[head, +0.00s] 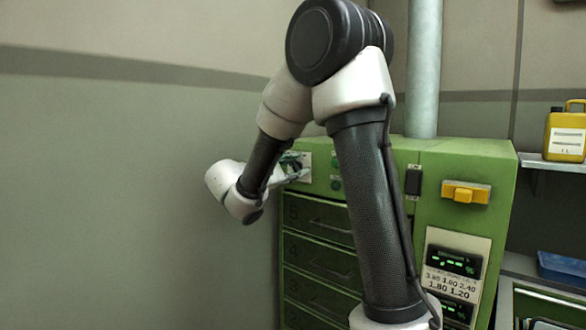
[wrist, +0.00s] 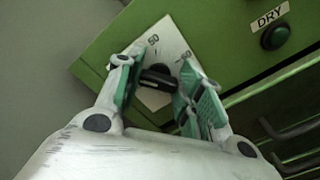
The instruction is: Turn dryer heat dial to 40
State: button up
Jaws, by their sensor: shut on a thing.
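The heat dial (wrist: 156,79) is a dark knob on a white plate (wrist: 172,38) with the marks 50 and 60 legible near its edge. The mark 40 is not visible, and I cannot tell which mark the knob points to. My gripper (wrist: 158,72), with green-padded fingers, is shut on the dial, one finger on each side. In the head view my gripper (head: 287,168) is at the upper left of the green dryer (head: 466,158), and its fingers hide most of the dial there.
A green DRY button (wrist: 276,37) is right of the dial. Drawers (head: 318,222) lie below. A yellow switch (head: 466,192) and a display panel (head: 455,263) are on the dryer's right part. A wall (head: 130,190) stands close on the left. A yellow jug (head: 566,135) is on a shelf.

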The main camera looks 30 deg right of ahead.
jog(key=shift+m, duration=0.6)
jog(key=o, duration=1)
jog(key=v, duration=1.2)
